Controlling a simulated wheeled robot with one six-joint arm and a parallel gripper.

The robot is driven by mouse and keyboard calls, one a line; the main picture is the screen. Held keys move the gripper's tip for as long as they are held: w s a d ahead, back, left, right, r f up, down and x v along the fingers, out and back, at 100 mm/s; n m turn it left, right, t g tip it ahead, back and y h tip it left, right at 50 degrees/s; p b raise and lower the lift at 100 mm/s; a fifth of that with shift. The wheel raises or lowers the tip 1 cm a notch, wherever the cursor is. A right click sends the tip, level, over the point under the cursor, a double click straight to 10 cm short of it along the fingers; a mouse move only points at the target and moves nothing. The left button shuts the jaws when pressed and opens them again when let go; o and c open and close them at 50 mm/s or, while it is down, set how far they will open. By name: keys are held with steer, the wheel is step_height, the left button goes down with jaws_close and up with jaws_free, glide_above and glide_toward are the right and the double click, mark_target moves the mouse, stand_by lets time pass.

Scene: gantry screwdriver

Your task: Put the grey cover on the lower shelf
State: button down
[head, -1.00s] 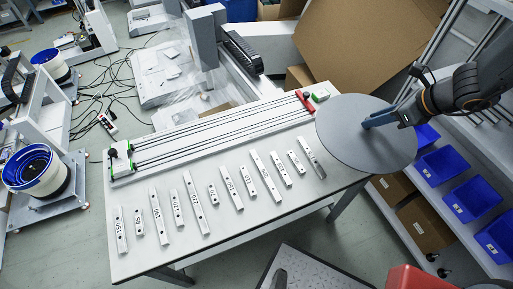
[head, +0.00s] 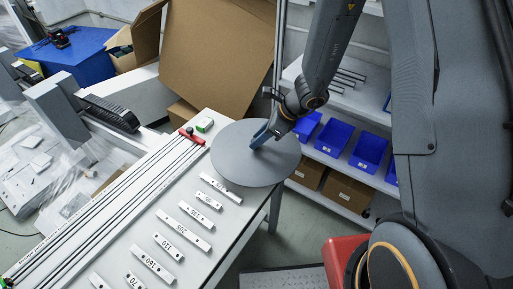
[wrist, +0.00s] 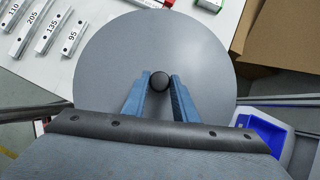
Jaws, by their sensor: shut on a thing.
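The grey cover (head: 238,167) is a flat round disc with a dark knob (wrist: 159,81) at its middle. My gripper (head: 262,137) is shut on this knob; in the wrist view its blue fingers (wrist: 160,88) stand on both sides of it. The cover is at the right end of the white table (head: 235,236) and hides that corner; I cannot tell whether it touches the tabletop. The shelf unit stands to the right, behind my arm. Its lower shelf (head: 335,207) carries cardboard boxes (head: 347,190), with blue bins (head: 333,138) on the level above.
Several numbered white blocks (head: 181,229) and a long rail assembly (head: 110,205) with a red end (head: 191,136) lie on the table. A big cardboard sheet (head: 220,55) leans behind. A red object (head: 343,255) stands at the lower right. Open floor lies between table and shelves.

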mark_target(258, 148)
steer(key=shift+f+p, duration=0.35)
steer(key=shift+f, duration=1.9)
steer(key=shift+f, duration=0.2)
steer(key=c, duration=1.4)
jaws_free()
steer(key=shift+c, duration=0.2)
steer(key=shift+r, duration=0.15)
